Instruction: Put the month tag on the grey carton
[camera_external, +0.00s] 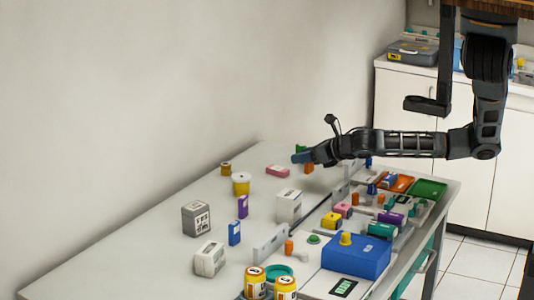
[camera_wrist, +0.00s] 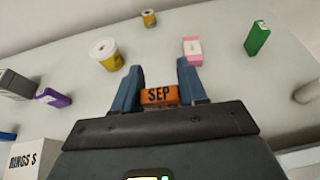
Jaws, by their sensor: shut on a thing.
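The month tag, a small orange block marked SEP (camera_wrist: 159,95), is held between the two blue fingers of my gripper (camera_wrist: 158,82) in the wrist view. In the external view the tag (camera_external: 309,169) shows just under my gripper (camera_external: 304,157), over the far part of the table. The grey carton (camera_external: 196,219) stands upright on the left part of the table, well apart from the gripper. Part of a grey box, which looks like this carton (camera_wrist: 15,84), shows at the left edge of the wrist view.
A white carton (camera_external: 288,206), purple box (camera_external: 243,206), blue box (camera_external: 234,232) and yellow-and-white tub (camera_external: 241,184) stand between gripper and grey carton. A pink box (camera_external: 278,171) lies near the gripper. Another white carton (camera_external: 209,259) stands in front of the grey one. Bare table lies around them.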

